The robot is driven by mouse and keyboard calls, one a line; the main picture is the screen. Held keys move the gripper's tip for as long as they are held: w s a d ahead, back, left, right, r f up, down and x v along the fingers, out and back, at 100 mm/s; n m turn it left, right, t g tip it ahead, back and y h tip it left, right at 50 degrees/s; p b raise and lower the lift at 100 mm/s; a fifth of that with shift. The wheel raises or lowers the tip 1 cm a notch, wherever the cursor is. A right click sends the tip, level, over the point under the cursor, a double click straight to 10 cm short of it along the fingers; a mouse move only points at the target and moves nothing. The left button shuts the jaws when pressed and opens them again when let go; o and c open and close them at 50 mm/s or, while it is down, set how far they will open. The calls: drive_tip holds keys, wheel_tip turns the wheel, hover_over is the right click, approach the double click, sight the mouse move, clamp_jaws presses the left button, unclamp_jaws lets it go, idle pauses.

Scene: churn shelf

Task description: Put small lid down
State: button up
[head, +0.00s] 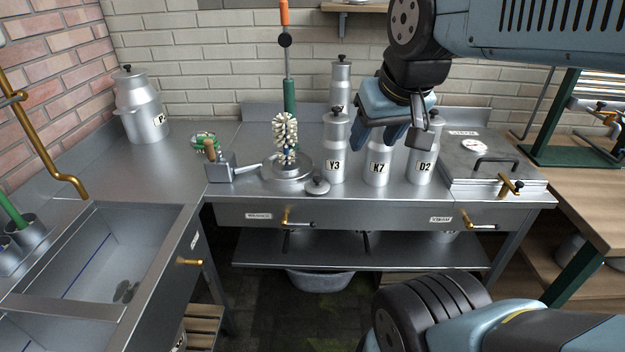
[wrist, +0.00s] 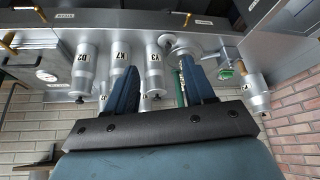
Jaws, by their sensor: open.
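A small grey lid with a dark knob (head: 317,186) lies on the steel counter, in front and to the left of can Y3 (head: 335,150). It also shows near Y3 in the wrist view (wrist: 167,42). My gripper (head: 387,141) is open, with its two blue fingers apart, and overlaps the upper part of can K7 (head: 377,172) in the head view. In the wrist view my gripper (wrist: 160,82) shows nothing held between the fingers. The top of K7 is hidden by my gripper in the head view. Can D2 (head: 424,165) stands to the right of K7.
A brush with a green handle (head: 289,100) stands upright left of Y3, over a round steel base. A taller can (head: 341,80) stands behind Y3. A lidded steel box (head: 490,160) is at right. A sink (head: 100,250) is at left. The counter's front strip is mostly clear.

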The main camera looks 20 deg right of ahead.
drive_tip(key=shift+o, duration=0.7)
drive_tip(key=shift+w, duration=0.4)
drive_tip(key=o, duration=0.3)
drive_tip(key=w, duration=0.2)
drive_tip(key=w+a+m, duration=0.1)
drive_tip(key=shift+w+f+g, duration=0.1)
drive_tip(key=shift+f+g, duration=0.2)
drive_tip(key=shift+f, duration=0.1)
drive_tip(key=shift+o, duration=0.7)
drive_tip(key=w+f+m+g, duration=0.1)
drive_tip(key=w+f, duration=0.2)
drive_tip(key=w, duration=0.5)
drive_tip(key=shift+f+m, duration=0.2)
drive_tip(key=shift+m, duration=0.2)
drive_tip(key=m+g+h, duration=0.1)
drive_tip(key=m, duration=0.2)
approach(318, 179)
drive_tip(key=shift+x, duration=5.25)
